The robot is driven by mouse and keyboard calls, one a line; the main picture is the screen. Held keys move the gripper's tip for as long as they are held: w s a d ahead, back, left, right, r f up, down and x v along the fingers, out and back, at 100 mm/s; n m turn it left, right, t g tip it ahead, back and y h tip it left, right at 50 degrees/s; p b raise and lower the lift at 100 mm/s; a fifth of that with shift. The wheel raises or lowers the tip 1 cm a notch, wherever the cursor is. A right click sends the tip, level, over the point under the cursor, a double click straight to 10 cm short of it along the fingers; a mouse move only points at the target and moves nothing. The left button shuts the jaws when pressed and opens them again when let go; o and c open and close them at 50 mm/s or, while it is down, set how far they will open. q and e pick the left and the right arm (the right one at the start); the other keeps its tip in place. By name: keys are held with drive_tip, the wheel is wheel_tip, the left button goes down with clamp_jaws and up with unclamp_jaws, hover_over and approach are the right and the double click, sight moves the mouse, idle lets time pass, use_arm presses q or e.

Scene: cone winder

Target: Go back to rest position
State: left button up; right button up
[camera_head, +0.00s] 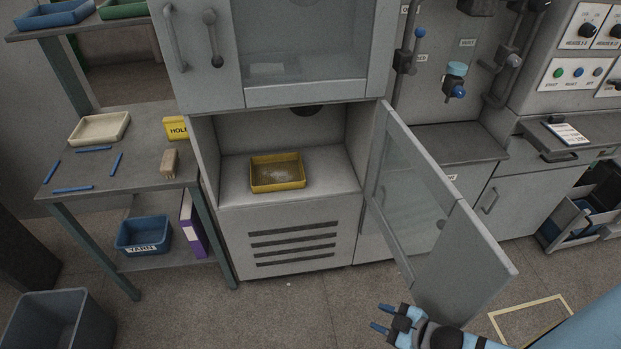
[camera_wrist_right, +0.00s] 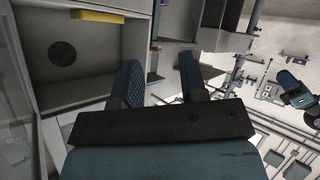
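My right gripper (camera_head: 382,318) is low in the head view, in front of the cabinet and near the lower edge of its open door (camera_head: 440,220). Its two blue fingers are apart with nothing between them. In the right wrist view the same gripper (camera_wrist_right: 160,78) shows spread, empty fingers. A yellow tray (camera_head: 277,186) sits inside the open lower compartment of the cabinet (camera_head: 290,222), well apart from the gripper. My left gripper cannot be made out in either view.
The open door juts into the room beside my right arm. A side table (camera_head: 125,178) at left holds a cream tray (camera_head: 99,128), blue sticks and a brush. A grey bin (camera_head: 52,325) stands at lower left. Floor (camera_head: 270,310) before the cabinet is clear.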

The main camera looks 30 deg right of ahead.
drive_tip(key=w+a+r+m+h, duration=0.1)
drive_tip(key=a+r+m, duration=0.15)
drive_tip(key=a, duration=0.35)
drive_tip(key=w+a+r+m+h, duration=0.1)
drive_tip(key=w+a+r+m, duration=0.1)
drive_tip(key=a+m, duration=0.3)
wheel_tip(320, 180, up, 9)
drive_tip(key=n+p, duration=0.1)
drive_tip(key=p, duration=0.9)
drive_tip(key=shift+s, duration=0.4)
drive_tip(key=shift+n, duration=0.25)
